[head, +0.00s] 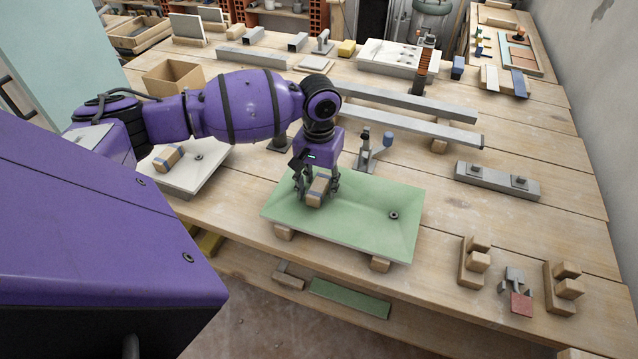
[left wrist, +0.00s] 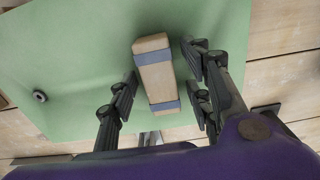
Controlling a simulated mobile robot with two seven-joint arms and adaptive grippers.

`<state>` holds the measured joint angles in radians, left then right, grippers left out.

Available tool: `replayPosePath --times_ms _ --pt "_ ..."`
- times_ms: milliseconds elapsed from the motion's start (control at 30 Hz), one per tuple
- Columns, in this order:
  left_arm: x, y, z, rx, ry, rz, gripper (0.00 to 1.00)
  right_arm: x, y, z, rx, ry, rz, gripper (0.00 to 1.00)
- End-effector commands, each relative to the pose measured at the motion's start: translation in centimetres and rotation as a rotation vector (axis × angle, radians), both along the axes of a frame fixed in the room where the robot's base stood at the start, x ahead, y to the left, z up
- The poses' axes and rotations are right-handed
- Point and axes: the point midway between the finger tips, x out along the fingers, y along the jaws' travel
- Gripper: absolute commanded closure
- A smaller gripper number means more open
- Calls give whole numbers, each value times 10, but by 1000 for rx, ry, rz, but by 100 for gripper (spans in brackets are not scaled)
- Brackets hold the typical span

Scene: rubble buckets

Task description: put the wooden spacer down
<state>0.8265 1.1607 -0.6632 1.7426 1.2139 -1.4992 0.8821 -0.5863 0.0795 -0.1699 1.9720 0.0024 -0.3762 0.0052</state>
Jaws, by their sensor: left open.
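The wooden spacer (head: 317,190) is a small pale block with two grey-blue bands. It is on or just over the green board (head: 365,229), left of the board's middle; I cannot tell whether it touches. My left gripper (head: 316,188) is directly above and around it, pointing down. In the left wrist view the spacer (left wrist: 157,75) lies between the spread fingers of the left gripper (left wrist: 160,95), with a gap on the left side and the right fingers close to it. The green board (left wrist: 85,75) shows below it. My right gripper is not in view.
A round metal fitting (head: 393,215) sits on the green board's right part. A white board (head: 190,172) with another banded block stands to the left. Long grey bars (head: 410,126) lie behind. Wooden blocks (head: 474,262) stand at the front right.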

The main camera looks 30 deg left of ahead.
Motion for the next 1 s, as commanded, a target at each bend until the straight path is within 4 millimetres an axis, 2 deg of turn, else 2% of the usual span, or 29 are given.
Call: replayPosePath --times_ms 167,400,600,767,1000 --pt "1 0 25 0 -5 0 55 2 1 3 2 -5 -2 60" --pt "2 0 78 0 -6 0 55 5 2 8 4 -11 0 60" --pt "1 0 110 -1 -2 0 55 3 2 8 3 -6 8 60" --pt "0 0 120 0 0 0 55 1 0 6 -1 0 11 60" --pt "0 0 121 0 1 0 55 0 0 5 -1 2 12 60"
